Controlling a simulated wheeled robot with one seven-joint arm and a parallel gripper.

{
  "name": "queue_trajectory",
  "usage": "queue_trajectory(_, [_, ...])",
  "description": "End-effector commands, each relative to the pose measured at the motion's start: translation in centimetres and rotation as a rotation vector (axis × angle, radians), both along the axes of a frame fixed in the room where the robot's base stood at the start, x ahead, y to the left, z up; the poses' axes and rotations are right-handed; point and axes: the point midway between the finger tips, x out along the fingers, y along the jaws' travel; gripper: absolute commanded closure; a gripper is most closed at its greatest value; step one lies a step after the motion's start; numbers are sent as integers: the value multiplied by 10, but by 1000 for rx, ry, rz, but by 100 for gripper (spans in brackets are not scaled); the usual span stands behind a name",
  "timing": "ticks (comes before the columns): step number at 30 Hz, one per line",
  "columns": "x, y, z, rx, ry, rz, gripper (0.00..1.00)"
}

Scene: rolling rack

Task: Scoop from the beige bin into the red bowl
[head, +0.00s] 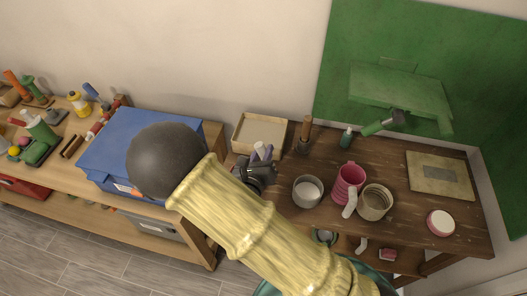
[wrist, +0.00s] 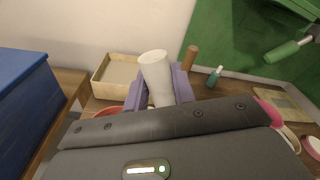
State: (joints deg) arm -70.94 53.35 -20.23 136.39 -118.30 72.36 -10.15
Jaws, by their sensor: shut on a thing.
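The beige bin (head: 235,134) is a shallow rectangular tray with a pale inside at the back left of the dark wooden table; it also shows in the wrist view (wrist: 98,88). My gripper (head: 262,154) is just in front of the bin. Its purple fingers are shut on a whitish rounded handle (wrist: 155,66), which stands up between them. The rest of that tool is hidden behind the gripper. A sliver of red rim, likely the red bowl (wrist: 107,112), shows in the wrist view below the bin, mostly covered by my gripper. My arm hides it in the head view.
A grey pot (head: 307,190) with white contents, a pink mug (head: 348,183), a beige can (head: 375,203) and a pink-and-white round container (head: 440,223) stand to the right. A brown bottle (head: 305,129) stands beside the bin. A blue box (head: 125,140) is left.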

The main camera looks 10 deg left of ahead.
Motion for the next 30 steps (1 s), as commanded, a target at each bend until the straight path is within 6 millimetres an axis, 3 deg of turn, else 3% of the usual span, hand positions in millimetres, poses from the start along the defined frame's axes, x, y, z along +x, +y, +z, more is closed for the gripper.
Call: queue_trajectory(30, [1,4,-4,-29,9,0,99])
